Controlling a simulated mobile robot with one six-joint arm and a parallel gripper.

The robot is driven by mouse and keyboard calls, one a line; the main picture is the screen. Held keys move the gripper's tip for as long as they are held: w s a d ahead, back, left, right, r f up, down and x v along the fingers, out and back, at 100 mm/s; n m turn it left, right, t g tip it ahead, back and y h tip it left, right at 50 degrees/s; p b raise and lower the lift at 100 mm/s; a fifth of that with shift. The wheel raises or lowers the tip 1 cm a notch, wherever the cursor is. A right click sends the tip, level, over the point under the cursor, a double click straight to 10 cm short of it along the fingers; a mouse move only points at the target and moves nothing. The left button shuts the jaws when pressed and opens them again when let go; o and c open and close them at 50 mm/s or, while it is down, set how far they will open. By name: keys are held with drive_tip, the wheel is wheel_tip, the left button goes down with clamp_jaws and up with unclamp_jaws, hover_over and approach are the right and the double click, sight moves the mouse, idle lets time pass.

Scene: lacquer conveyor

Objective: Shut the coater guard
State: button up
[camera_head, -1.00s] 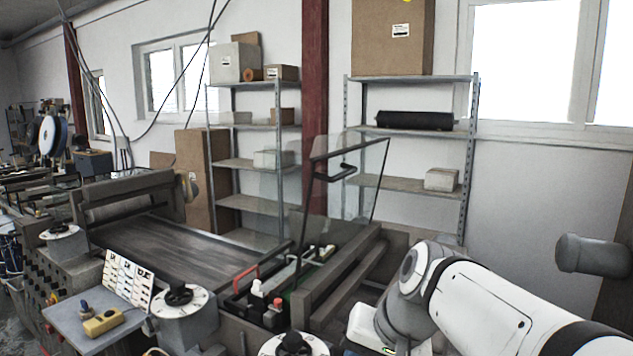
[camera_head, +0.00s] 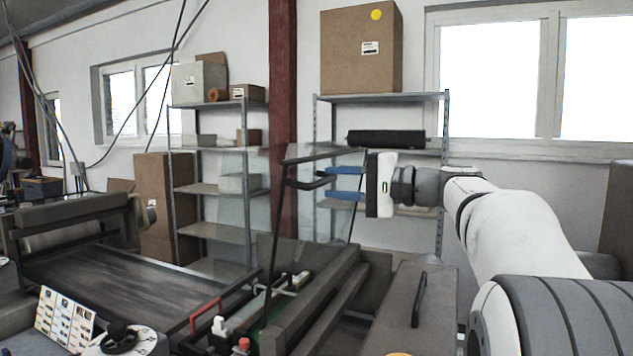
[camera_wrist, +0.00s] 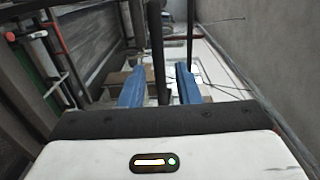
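The coater guard (camera_head: 275,246) is a clear panel in a thin black frame, standing raised and tilted over the coater. A short dark handle sticks out near its top (camera_head: 310,183). My gripper (camera_head: 344,183) is at the upper right of the guard, with its two blue fingers pointing left toward the handle, one above the other. They overlap the frame's right side in this view. In the wrist view my gripper (camera_wrist: 161,88) is open, and a dark bar (camera_wrist: 158,50) lies in line with the gap between the fingers. I cannot tell whether they touch it.
The conveyor belt (camera_head: 120,283) runs to the left of the coater. A red handle (camera_head: 206,311) and small bottles are at the coater's near side. A grey box-like cover with a black handle (camera_head: 419,299) stands below my arm. Shelves (camera_head: 382,97) with boxes stand behind.

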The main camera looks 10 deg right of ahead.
sight(325, 182)
drive_tip(key=shift+x, duration=1.85)
drive_tip(key=shift+s, duration=0.1)
clamp_jaws()
